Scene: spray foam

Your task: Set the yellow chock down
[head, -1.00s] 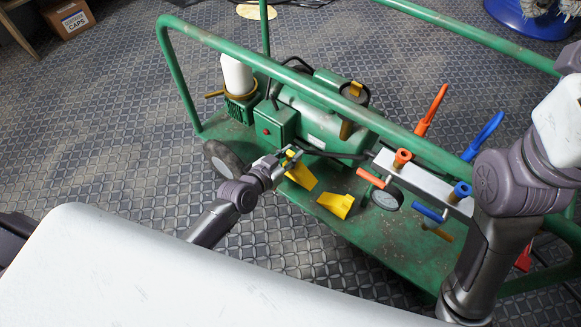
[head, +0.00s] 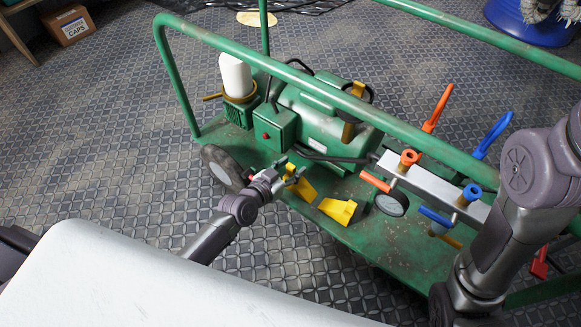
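A yellow chock (head: 304,190) is at my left gripper (head: 289,172), low over or on the front edge of the green cart deck (head: 350,236). The gripper's fingers are around its upper end and appear closed on it. I cannot tell whether its lower end touches the deck. A second yellow chock (head: 338,211) lies on the deck just to the right, apart from the gripper. My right arm stands at the right of the view, and its gripper is out of the picture.
A green machine (head: 325,125) and a small green box (head: 274,124) stand behind the chocks. A round gauge (head: 392,203) and a grey bar with orange and blue valves (head: 425,184) are to the right. Green rails surround the cart. A black wheel (head: 222,165) is at left.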

